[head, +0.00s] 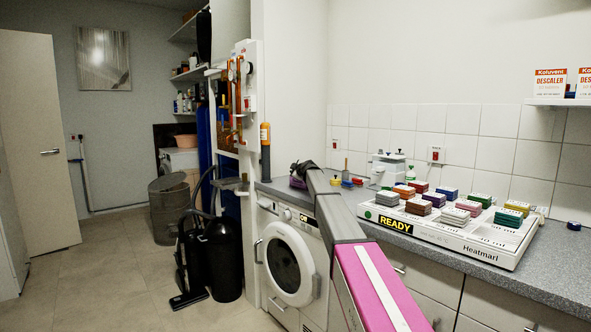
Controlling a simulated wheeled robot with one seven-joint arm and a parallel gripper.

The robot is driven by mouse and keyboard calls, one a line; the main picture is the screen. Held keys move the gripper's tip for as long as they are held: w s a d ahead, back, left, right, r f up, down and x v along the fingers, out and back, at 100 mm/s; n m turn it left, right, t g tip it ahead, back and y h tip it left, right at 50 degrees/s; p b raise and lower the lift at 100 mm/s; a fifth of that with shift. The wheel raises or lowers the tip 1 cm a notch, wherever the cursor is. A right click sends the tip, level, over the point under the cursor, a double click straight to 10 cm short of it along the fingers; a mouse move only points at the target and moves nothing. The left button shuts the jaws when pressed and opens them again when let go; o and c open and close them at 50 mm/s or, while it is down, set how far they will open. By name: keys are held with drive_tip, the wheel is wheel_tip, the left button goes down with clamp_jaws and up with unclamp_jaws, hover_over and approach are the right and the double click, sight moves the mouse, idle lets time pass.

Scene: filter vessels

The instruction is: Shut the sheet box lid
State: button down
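My arm reaches from the bottom of the head view to the far left end of the counter. My gripper (304,168) is a small dark shape at its end, and its fingers cannot be made out. A purple object (297,182) sits on the counter right beside and below the gripper, partly hidden by my arm. It may be the sheet box, but I cannot tell. No lid can be made out on it. I cannot tell whether the gripper touches it.
A white Heatmarl tray (447,236) with several coloured blocks and a READY sign (395,224) fills the counter (560,270) to the right. Small yellow, blue and red pieces (347,183) lie just right of my arm. A washing machine (290,262) stands below.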

drive_tip(key=shift+a+f, duration=0.1)
drive_tip(key=shift+f, duration=0.3)
drive_tip(key=c, duration=1.3)
unclamp_jaws()
drive_tip(key=shift+s+r, duration=0.1)
drive_tip(key=v, duration=1)
drive_tip(key=shift+s+r, duration=0.1)
drive_tip(key=shift+s, duration=0.15)
